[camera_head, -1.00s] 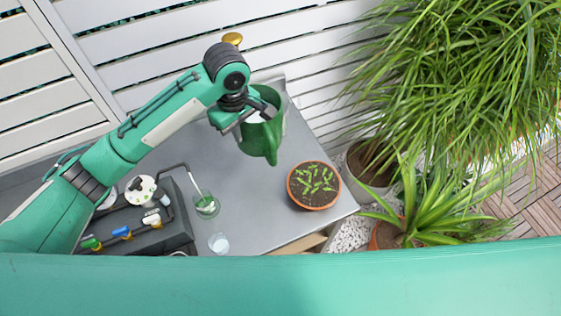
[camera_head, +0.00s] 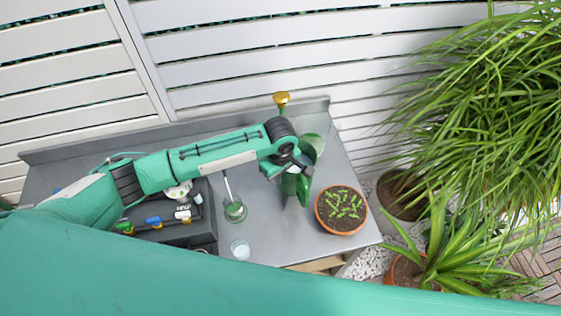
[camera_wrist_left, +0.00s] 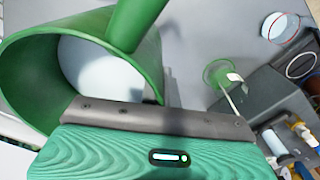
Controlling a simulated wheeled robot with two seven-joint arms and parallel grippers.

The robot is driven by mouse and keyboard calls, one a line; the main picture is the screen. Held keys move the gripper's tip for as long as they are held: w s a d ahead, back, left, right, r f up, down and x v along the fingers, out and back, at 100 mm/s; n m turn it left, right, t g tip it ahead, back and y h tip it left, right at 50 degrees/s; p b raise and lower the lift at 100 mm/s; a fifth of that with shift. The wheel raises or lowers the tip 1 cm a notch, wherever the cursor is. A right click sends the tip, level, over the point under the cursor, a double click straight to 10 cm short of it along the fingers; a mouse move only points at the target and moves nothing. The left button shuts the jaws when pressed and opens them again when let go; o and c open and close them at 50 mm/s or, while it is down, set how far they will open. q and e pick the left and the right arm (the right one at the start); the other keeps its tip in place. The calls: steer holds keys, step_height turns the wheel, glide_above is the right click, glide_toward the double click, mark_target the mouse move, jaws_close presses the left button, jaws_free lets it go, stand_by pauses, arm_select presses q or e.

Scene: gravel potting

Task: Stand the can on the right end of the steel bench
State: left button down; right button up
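The can is a green watering can (camera_head: 298,188) with a brass-coloured rose (camera_head: 281,99) showing beyond my wrist. It is over the right part of the steel bench (camera_head: 265,215), just left of the potted seedlings. My left gripper (camera_head: 291,170) is at the can and appears shut on it; its fingertips are hidden. In the left wrist view the can's open rim (camera_wrist_left: 18,75) and pale inside fill the upper left, close to the gripper. I cannot tell whether the can's base touches the bench. My right gripper is not in view.
A terracotta pot of seedlings (camera_head: 341,210) stands at the bench's right end. A glass with green contents (camera_head: 235,210), a clear cup (camera_head: 240,249) and a dark tool caddy (camera_head: 175,233) are left of the can. A slatted white fence (camera_head: 250,50) is behind; large potted plants stand to the right.

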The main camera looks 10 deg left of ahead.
mark_target(281, 189)
arm_select(q)
steer(key=shift+w+d+f+p, duration=0.1)
steer(key=shift+f+p, duration=0.45)
steer(key=shift+f, duration=1.85)
steer(key=c, duration=2.1)
jaws_free()
steer(key=shift+f, duration=0.3)
steer(key=o, duration=0.3)
steer(key=shift+o, duration=0.6)
steer(key=shift+s+r, duration=0.1)
steer(key=shift+s, duration=0.1)
